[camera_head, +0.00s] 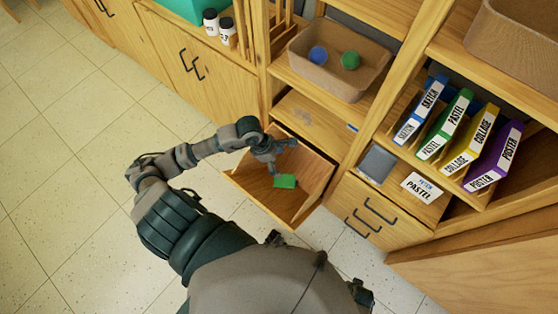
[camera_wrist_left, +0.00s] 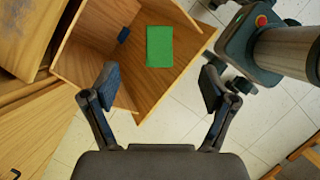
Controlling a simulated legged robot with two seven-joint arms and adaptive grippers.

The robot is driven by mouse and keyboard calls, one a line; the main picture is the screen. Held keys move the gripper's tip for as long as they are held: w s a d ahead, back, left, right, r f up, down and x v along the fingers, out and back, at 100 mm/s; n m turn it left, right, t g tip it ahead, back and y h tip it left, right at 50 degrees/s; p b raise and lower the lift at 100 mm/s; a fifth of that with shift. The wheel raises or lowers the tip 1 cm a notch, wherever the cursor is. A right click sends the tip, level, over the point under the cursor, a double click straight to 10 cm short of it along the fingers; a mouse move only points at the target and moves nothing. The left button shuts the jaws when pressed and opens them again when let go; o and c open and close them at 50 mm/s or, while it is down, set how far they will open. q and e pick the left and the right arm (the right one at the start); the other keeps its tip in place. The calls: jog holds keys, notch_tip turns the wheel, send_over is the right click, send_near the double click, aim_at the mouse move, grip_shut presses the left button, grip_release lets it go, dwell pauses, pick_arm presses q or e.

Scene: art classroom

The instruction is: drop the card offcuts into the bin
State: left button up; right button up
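A wooden open-topped bin (camera_head: 240,183) stands out from the cabinet front; it also shows in the left wrist view (camera_wrist_left: 87,75). A flat green card piece (camera_head: 285,181) shows inside the bin's outline, and in the left wrist view (camera_wrist_left: 159,46) it lies beyond my fingertips, apart from them. I cannot tell whether it rests on the wood or is in the air. A small dark blue piece (camera_wrist_left: 124,35) shows against the bin's inside. My left gripper (camera_head: 278,153) is over the bin; in the left wrist view (camera_wrist_left: 161,86) its fingers are wide apart with nothing between them. My right gripper is out of sight.
A brown tray (camera_head: 300,48) with a blue and a green ball sits on the shelf above. Coloured folders (camera_head: 450,122) stand at right, near a grey slab (camera_head: 377,163) and a PASTEL label (camera_head: 422,187). Pale tiled floor (camera_head: 80,130) is clear at left.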

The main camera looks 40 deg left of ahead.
pick_arm(q)
jog(key=shift+d+r, duration=0.1)
jog(key=v, duration=1.1)
jog(key=shift+a+r, duration=0.25)
jog(key=shift+r, duration=0.1)
dwell(0.4)
